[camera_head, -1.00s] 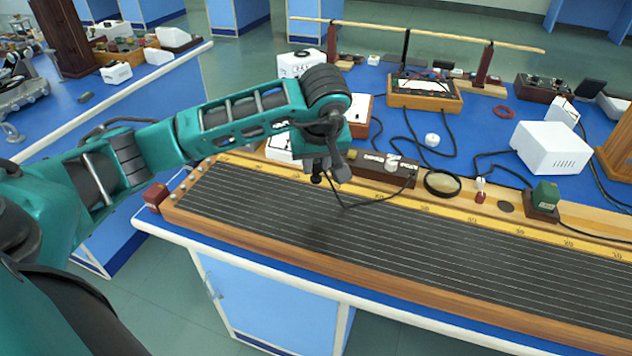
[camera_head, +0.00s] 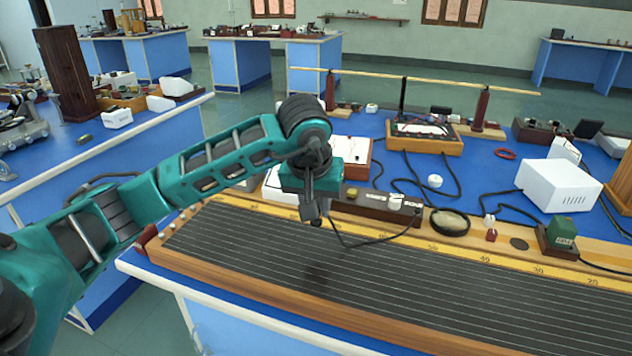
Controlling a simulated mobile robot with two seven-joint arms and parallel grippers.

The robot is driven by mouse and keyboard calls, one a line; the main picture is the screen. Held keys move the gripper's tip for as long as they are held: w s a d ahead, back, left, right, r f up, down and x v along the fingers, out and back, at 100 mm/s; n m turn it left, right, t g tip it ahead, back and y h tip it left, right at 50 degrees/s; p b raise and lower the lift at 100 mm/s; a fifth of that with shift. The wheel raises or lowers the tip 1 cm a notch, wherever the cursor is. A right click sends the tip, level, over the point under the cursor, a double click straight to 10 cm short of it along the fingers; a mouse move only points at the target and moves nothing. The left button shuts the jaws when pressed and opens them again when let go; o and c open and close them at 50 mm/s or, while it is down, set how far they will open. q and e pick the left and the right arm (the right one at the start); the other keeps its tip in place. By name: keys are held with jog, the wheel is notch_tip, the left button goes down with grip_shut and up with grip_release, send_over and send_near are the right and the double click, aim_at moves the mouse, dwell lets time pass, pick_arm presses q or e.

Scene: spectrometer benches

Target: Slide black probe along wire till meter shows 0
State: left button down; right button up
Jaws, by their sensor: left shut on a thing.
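The long wooden wire board (camera_head: 300,285) lies across the front bench, with several thin wires stretched lengthwise over its dark top and a yellow scale (camera_head: 400,235) along its back edge. My left gripper (camera_head: 316,216) points down over the back left part of the board. It is shut on the black probe (camera_head: 317,222), which is small and mostly hidden by the fingers. A black lead runs from it to the right. I cannot tell whether the tip touches a wire. No readable meter reading shows; a wooden instrument box (camera_head: 426,146) stands behind. My right gripper is not in view.
A dark terminal strip (camera_head: 375,206), a round lens (camera_head: 449,222) and a green block (camera_head: 562,232) stand along the board's back edge. A white box (camera_head: 556,186) is at the right. Black cables lie across the blue bench top. The board's front is clear.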

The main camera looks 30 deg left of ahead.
aim_at(313, 222)
pick_arm(q)
jog(key=shift+m, duration=0.6)
notch_tip(313, 222, down, 4)
jog(key=shift+f+b, duration=0.1)
jog(key=shift+b, duration=0.5)
jog(key=shift+f+h, duration=0.3)
jog(key=shift+f, duration=0.05)
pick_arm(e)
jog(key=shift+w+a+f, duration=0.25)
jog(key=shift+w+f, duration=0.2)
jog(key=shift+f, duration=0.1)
pick_arm(q)
jog(key=shift+s+f, duration=0.1)
jog(key=shift+f, duration=0.1)
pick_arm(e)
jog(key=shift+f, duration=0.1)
pick_arm(q)
jog(key=shift+f+b, duration=0.3)
jog(key=shift+b, duration=0.2)
jog(key=shift+a, duration=0.5)
jog(key=shift+s+a, duration=0.1)
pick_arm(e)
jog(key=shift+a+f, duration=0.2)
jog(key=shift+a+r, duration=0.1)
